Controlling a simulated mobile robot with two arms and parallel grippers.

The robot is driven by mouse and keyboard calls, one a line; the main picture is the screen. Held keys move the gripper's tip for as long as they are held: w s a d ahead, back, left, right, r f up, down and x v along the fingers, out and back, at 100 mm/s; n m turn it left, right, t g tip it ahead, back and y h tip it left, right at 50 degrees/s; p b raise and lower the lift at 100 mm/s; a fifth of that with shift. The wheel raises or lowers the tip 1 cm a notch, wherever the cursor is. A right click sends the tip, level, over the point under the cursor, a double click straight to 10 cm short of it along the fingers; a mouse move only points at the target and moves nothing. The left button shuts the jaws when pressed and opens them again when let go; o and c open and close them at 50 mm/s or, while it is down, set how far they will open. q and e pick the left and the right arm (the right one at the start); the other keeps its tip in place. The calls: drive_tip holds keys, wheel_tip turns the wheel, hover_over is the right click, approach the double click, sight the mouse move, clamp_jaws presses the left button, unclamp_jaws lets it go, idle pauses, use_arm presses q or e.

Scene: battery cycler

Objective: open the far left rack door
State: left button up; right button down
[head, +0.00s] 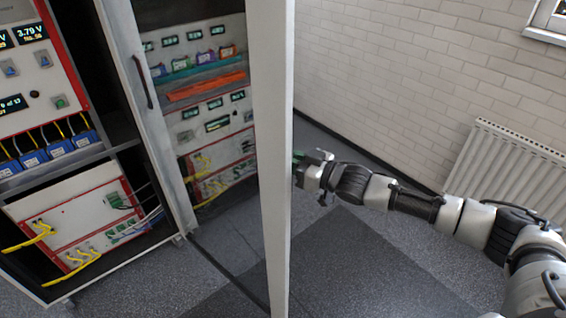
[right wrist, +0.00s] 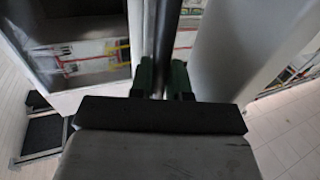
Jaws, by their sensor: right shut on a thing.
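A rack door (head: 272,150) with a broad pale frame stands swung out from the rack, its near upright almost edge-on in the middle of the head view. My right gripper (head: 303,170) is at the right side of this upright, its fingertips partly hidden by it. In the right wrist view my green fingers (right wrist: 163,80) are shut around a dark upright bar, the door handle (right wrist: 169,42). Pale door framing stands on both sides of the bar. My left gripper is in neither view.
An open rack bay with white instruments (head: 75,215), blue modules and yellow cables is at left. A pale upright with a dark handle (head: 143,82) stands beside it. A radiator (head: 510,170) is by the brick wall at right. Grey floor (head: 390,265) is clear below my right arm.

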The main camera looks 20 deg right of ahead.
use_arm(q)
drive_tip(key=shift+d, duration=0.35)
use_arm(e)
drive_tip(key=shift+w+d, duration=0.2)
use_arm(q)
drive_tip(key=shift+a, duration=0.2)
use_arm(e)
drive_tip(key=shift+a+r, duration=0.1)
drive_tip(key=c, duration=1.4)
unclamp_jaws()
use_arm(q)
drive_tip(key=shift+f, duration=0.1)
use_arm(e)
drive_tip(key=o, duration=0.3)
drive_tip(key=shift+w+a, duration=0.1)
use_arm(q)
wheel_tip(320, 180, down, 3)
drive_tip(key=b, duration=0.3)
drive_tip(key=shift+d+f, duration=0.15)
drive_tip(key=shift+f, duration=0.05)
use_arm(e)
drive_tip(key=v, duration=1)
drive_tip(key=shift+s+d, duration=0.25)
drive_tip(key=shift+s, duration=0.05)
